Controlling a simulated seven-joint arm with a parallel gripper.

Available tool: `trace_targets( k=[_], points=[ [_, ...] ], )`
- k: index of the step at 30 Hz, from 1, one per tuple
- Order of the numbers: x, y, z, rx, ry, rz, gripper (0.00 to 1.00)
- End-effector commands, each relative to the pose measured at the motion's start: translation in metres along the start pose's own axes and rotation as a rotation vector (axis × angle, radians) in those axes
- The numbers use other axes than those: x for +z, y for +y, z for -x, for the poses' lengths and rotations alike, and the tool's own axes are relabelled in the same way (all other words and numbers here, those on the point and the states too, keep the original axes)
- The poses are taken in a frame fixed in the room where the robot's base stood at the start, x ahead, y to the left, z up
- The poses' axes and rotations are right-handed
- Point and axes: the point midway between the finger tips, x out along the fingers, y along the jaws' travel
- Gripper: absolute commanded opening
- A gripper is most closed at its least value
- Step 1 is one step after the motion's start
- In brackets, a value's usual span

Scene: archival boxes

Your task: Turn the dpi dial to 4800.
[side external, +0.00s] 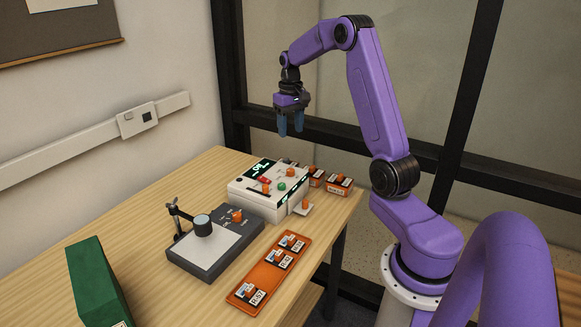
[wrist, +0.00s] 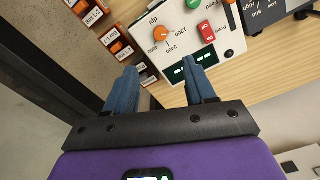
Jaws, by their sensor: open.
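The dpi dial (wrist: 160,34) is an orange knob on the top face of a white scanner box, with 1200, 2400 and 4800 printed around it. Which mark it points at is too small to tell. In the side external view the dial (side external: 290,172) stands on the far right part of the scanner box (side external: 255,200). My gripper (side external: 290,129) is open and empty, high above the box with its blue fingers pointing down. In the wrist view my gripper (wrist: 160,72) has its fingers apart, and the dial shows beyond the gap between them.
Beside the dial are a red switch (wrist: 207,31), a green button (wrist: 192,3) and a dark display (wrist: 176,75). Small labelled boxes (side external: 338,184) stand behind the scanner. A copy stand (side external: 215,250), an orange tray (side external: 252,284) and a green box (side external: 98,280) are nearer the camera.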

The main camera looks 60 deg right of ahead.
Motion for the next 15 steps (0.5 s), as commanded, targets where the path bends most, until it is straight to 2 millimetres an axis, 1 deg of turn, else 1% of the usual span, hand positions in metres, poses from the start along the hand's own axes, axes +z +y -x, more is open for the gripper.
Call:
trace_targets(
  k=[1, 3, 15],
  points=[
    [0.001, 0.0, -0.011, -0.001, -0.006, 0.0, 0.55],
    [0.001, -0.001, -0.024, -0.001, -0.005, 0.001, 0.55],
    [0.001, 0.0, -0.099, 0.0, -0.005, 0.001, 0.55]
  ],
)
